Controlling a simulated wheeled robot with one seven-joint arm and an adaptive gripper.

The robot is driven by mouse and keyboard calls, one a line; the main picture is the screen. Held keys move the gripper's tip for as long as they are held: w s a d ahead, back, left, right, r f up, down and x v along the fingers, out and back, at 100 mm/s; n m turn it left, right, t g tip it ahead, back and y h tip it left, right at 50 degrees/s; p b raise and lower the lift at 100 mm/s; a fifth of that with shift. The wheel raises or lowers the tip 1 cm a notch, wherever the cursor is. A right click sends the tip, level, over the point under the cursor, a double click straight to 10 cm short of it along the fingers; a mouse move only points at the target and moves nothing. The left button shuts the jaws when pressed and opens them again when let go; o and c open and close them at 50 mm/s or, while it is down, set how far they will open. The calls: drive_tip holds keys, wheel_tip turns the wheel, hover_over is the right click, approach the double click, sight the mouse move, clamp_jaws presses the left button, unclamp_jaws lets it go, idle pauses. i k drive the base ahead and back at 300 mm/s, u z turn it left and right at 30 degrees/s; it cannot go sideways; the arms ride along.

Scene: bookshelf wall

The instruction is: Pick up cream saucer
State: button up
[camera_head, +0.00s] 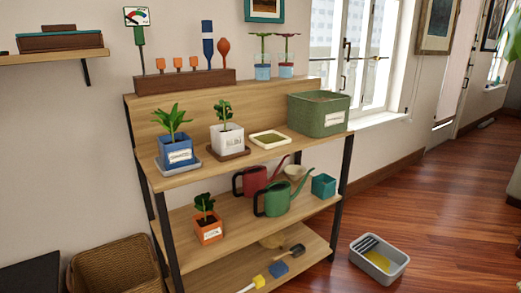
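The cream saucer (271,133) is a shallow square dish with a pale rim and a darker, yellowish inside. It lies on the top board of the wooden shelf unit (225,170), between the white pot on a brown saucer (232,154) and the green bin (318,114). Nothing visible stands on it. My gripper is not in the head view.
A blue pot (177,152) on a grey saucer stands at the left of the top board. Red and green watering cans (277,197) and an orange pot (207,230) are on the middle board. A grey tub (378,260) and wicker basket (115,262) stand on the floor.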

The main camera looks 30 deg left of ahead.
sight(269, 139)
drive_tip(key=k, duration=0.8)
drive_tip(key=u, duration=0.8)
drive_tip(key=i, duration=0.55)
drive_tip(key=u, duration=0.6)
drive_tip(key=i, duration=0.65)
drive_tip(key=z, duration=0.25)
